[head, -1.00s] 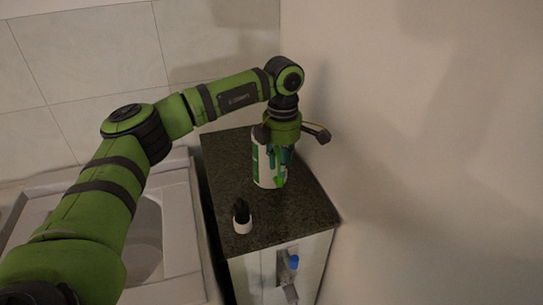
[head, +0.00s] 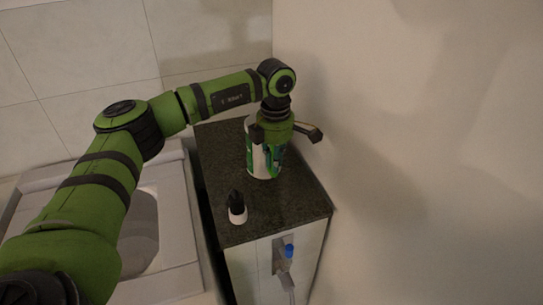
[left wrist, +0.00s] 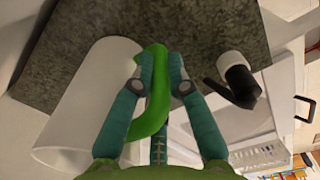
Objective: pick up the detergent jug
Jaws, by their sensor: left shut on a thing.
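The detergent jug (head: 255,158) is white with a green and white label and stands upright on the dark stone counter top, near its back. My left gripper (head: 272,142) comes down over it from above and partly hides its upper part. In the left wrist view the jug's white body (left wrist: 95,95) lies to the left, and its green handle (left wrist: 157,95) runs between the fingers. My left gripper (left wrist: 162,72) is shut on that handle, a finger on each side. I cannot see any gap under the jug. My right gripper is not in view.
A small white bottle with a black top (head: 237,208) stands on the counter (head: 290,200) in front of the jug; the left wrist view shows it too (left wrist: 238,78). A wall rises close on the right. A blue-topped thing (head: 289,250) shows at the cabinet's front.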

